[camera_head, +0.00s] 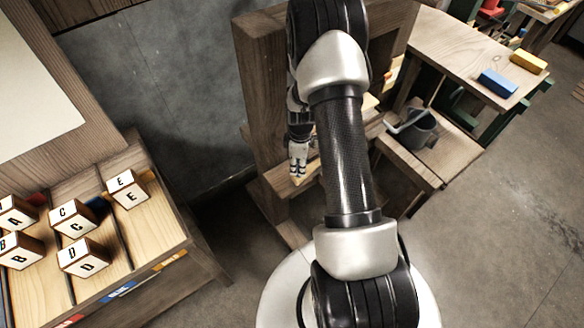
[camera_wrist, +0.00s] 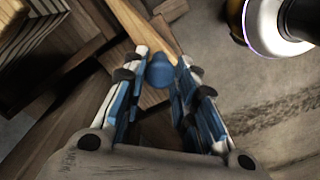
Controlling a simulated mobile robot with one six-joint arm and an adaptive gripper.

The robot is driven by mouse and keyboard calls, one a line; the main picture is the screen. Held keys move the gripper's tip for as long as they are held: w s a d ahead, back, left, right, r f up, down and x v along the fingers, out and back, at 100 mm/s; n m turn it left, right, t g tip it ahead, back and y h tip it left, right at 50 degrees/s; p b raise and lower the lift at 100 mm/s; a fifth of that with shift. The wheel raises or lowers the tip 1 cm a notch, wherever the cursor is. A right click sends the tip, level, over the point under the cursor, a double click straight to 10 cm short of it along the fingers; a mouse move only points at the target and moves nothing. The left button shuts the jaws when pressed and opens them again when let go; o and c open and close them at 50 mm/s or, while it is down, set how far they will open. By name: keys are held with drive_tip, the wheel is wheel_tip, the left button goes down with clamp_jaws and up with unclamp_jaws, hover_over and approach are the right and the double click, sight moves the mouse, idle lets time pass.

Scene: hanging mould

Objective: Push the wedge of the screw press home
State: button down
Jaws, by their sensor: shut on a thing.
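The screw press (camera_head: 262,95) appears to be the tall dark wooden frame behind my arm in the head view. My gripper (camera_head: 298,178) is low at its front, beside a light wooden piece on the ledge. In the wrist view my gripper (camera_wrist: 162,58) has its fingertips closed on a rounded blue knob (camera_wrist: 160,72). A pale wooden strip (camera_wrist: 128,28), possibly the wedge, lies just beyond the fingertips. I cannot tell whether the knob belongs to it. My arm hides much of the frame, and the screw cannot be made out.
At left, a wooden bench (camera_head: 150,235) holds several lettered blocks. At right, a grey pot (camera_head: 415,130) stands on a low wooden stand (camera_head: 460,150). Behind it, a table (camera_head: 450,50) bears a blue block (camera_head: 498,83) and a yellow block (camera_head: 528,62). The floor at right is clear.

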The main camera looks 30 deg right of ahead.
drive_tip(key=shift+d, duration=0.2)
drive_tip(key=c, duration=1.2)
unclamp_jaws()
drive_tip(key=shift+d, duration=0.1)
drive_tip(key=shift+c, duration=0.2)
wheel_tip(320, 180, up, 12)
